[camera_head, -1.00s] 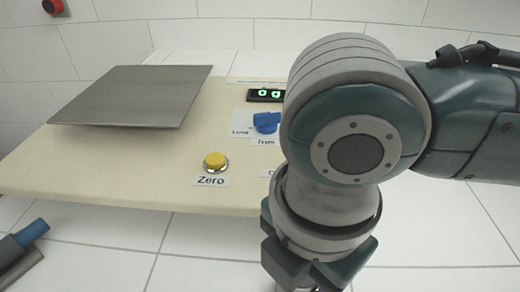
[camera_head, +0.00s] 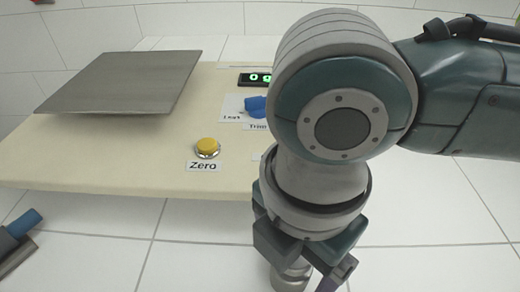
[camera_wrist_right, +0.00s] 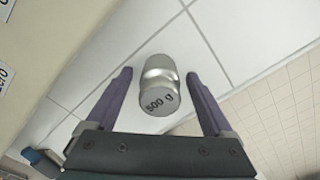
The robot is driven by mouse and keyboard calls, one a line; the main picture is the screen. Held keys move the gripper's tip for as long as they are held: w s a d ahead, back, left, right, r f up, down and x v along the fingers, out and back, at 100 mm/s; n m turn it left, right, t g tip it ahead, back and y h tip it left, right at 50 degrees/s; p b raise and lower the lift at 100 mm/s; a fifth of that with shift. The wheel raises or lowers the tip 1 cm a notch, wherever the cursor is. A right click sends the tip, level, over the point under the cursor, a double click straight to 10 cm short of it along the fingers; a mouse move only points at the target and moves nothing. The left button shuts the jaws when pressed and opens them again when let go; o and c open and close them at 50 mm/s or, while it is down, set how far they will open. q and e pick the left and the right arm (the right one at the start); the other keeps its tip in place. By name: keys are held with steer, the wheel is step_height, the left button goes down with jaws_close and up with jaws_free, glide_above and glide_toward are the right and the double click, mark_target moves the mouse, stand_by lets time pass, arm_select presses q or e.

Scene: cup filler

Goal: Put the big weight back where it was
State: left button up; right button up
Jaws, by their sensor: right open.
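The big weight is a silvery metal cylinder with a narrowed neck, marked "500 g". In the right wrist view the weight (camera_wrist_right: 158,88) appears between the two purple fingers of my open right gripper (camera_wrist_right: 160,95), with a visible gap on each side. In the head view part of the weight (camera_head: 291,276) shows at the bottom edge, below my right gripper (camera_head: 305,268), with white tiles behind it. I cannot tell whether it rests on the tiles. A blue-tipped grey part, seemingly my left gripper (camera_head: 22,228), shows at the left edge, mostly cut off; its jaw state is unclear.
A cream board (camera_head: 100,160) carries a grey metal plate (camera_head: 125,82), a yellow Zero button (camera_head: 207,146), a blue Trim knob (camera_head: 255,105) and a green-lit display (camera_head: 254,79). My right arm hides its right side. White tiles (camera_head: 195,225) in front are clear.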

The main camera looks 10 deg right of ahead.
step_height(320, 180, up, 12)
steer(key=shift+f+p, duration=0.15)
steer(key=shift+p, duration=1)
steer(key=s+a+f+m+t+y, duration=0.1)
steer(key=s+a+m+y, duration=0.1)
steer(key=a+m+y, duration=0.3)
steer(key=s+d+f+m+t+h, duration=0.1)
steer(key=s+d+m, duration=0.1)
steer(key=d+m, duration=0.3)
steer(key=s+d+f+m+h, duration=0.2)
steer(key=d+m, duration=0.3)
steer(key=m, duration=0.1)
steer(key=s+d+f+m+t+h, duration=0.1)
steer(key=s+d+f+m, duration=0.1)
steer(key=d+m, duration=0.3)
steer(key=shift+d+f+m+t+h, duration=0.3)
steer(key=shift+m+h, duration=0.1)
steer(key=shift+m, duration=0.1)
steer(key=shift+c, duration=0.3)
